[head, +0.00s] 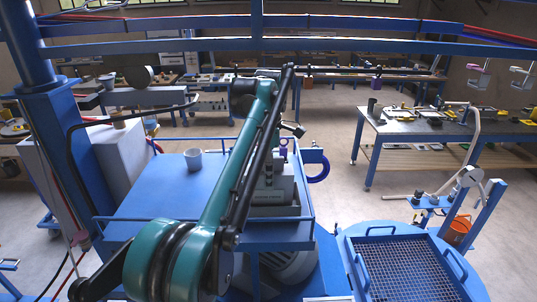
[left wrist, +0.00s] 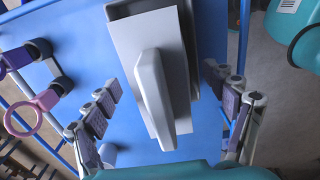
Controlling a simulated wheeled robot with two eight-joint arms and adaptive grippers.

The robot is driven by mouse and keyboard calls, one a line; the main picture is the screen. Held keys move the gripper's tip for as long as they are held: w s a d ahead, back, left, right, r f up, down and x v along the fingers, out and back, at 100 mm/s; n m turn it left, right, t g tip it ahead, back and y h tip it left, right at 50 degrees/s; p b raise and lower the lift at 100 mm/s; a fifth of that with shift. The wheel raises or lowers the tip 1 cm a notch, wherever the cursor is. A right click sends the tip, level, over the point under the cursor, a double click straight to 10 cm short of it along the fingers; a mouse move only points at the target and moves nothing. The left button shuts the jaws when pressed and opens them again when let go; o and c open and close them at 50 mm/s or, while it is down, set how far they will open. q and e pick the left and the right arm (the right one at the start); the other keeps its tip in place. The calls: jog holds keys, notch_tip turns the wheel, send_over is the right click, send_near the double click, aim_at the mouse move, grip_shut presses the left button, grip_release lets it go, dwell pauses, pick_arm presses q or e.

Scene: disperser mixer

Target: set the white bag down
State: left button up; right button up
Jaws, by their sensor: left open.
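A pale grey-white block-like thing with a raised ridge, which I take to be the white bag (left wrist: 183,110), rests over the blue platform in the left wrist view. In the head view it appears as a grey boxy shape (head: 272,194) on the platform, partly behind my left arm. My left gripper (left wrist: 161,76) is open. Its two fingers stand on either side of the bag's ridge, with clear gaps between. In the head view the gripper is mostly hidden by the arm. My right gripper is not in view.
A blue-framed grate (head: 405,262) is at lower right. A workbench (head: 430,125) stands behind it.

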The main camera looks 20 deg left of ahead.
pick_arm(q)
notch_tip(320, 180, up, 9)
jog(key=shift+r+p, duration=0.1)
jog(key=shift+p, duration=0.75)
